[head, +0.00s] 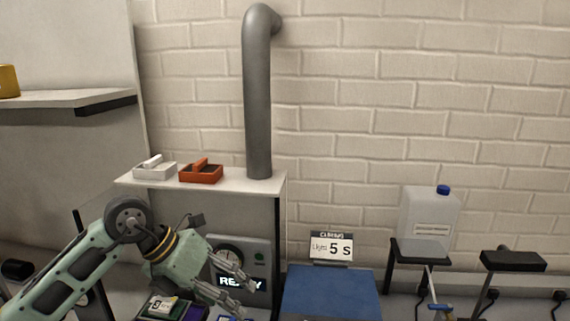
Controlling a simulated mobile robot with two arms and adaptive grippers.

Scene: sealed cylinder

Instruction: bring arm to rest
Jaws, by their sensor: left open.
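My left arm comes in from the lower left, and its gripper (241,287) hangs in front of a machine panel with its fingers pointing right and down. The gripper is open, with a gap between the fingers and nothing held. The panel (258,250) has a round gauge and a lit display partly hidden by the fingers; the visible letters look like "READY". My right gripper is not in view.
A white shelf (235,184) above the panel holds a white box (154,171) and an orange box (201,174). Right are a blue-topped box (332,293), a sign (332,246) reading "5 s", a white jug (428,217) and dark small stands. Coloured items lie below the gripper.

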